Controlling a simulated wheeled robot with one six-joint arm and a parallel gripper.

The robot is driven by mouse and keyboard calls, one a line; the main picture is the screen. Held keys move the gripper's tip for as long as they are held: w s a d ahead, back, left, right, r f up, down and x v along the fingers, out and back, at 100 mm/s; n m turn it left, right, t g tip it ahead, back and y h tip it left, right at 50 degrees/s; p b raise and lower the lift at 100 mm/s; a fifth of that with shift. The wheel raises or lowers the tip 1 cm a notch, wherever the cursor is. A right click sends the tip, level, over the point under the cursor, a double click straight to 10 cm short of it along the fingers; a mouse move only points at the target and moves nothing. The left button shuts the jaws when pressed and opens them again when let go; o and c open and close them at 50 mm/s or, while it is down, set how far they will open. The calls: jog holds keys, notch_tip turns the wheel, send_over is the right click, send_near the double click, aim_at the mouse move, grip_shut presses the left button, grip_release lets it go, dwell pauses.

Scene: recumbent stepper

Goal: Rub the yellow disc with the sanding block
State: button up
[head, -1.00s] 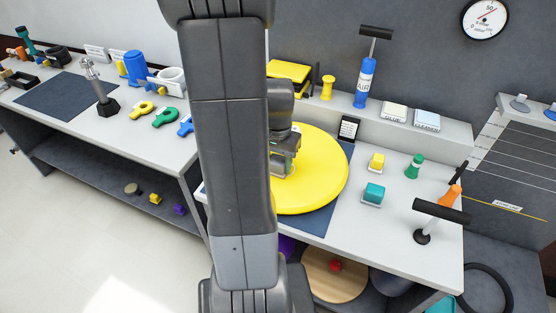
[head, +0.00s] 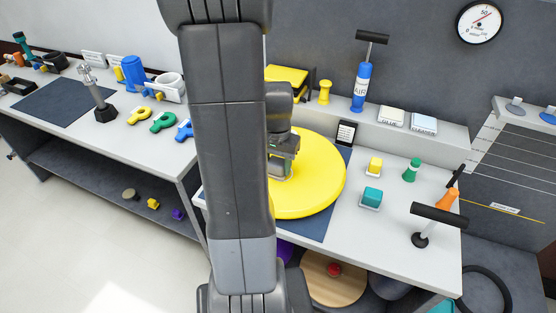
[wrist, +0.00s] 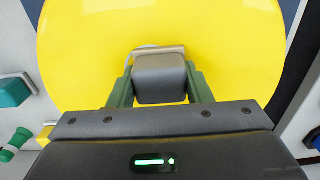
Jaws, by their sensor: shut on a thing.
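The large yellow disc (head: 318,178) lies flat on the dark mat of the bench in the head view. It fills most of the wrist view (wrist: 235,45). My gripper (head: 282,160) is over the disc's left part, pointing down and partly hidden by my arm. In the wrist view my gripper (wrist: 160,88) has its green fingers shut on the sanding block (wrist: 160,78), a grey block with a pale lower edge. The block is at the disc's surface; I cannot tell whether it touches.
To the disc's right are a teal block (head: 371,197), a yellow block (head: 374,167), a green knob (head: 411,169) and a black T-handle (head: 438,214). A blue pump (head: 362,87) stands behind. The left bench (head: 85,129) holds a dark mat and several tools.

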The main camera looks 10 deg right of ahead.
jog(key=shift+s+a, duration=0.15)
jog(key=shift+s, duration=0.2)
jog(key=shift+w+d, duration=0.25)
jog(key=shift+w, duration=0.3)
jog(key=shift+w+d, duration=0.25)
jog(key=shift+w, duration=0.3)
jog(key=shift+f, duration=0.1)
jog(key=shift+s, duration=0.1)
jog(key=shift+s+a, duration=0.25)
jog(key=shift+s, duration=0.25)
jog(key=shift+s+a, duration=0.25)
jog(key=shift+s, duration=0.25)
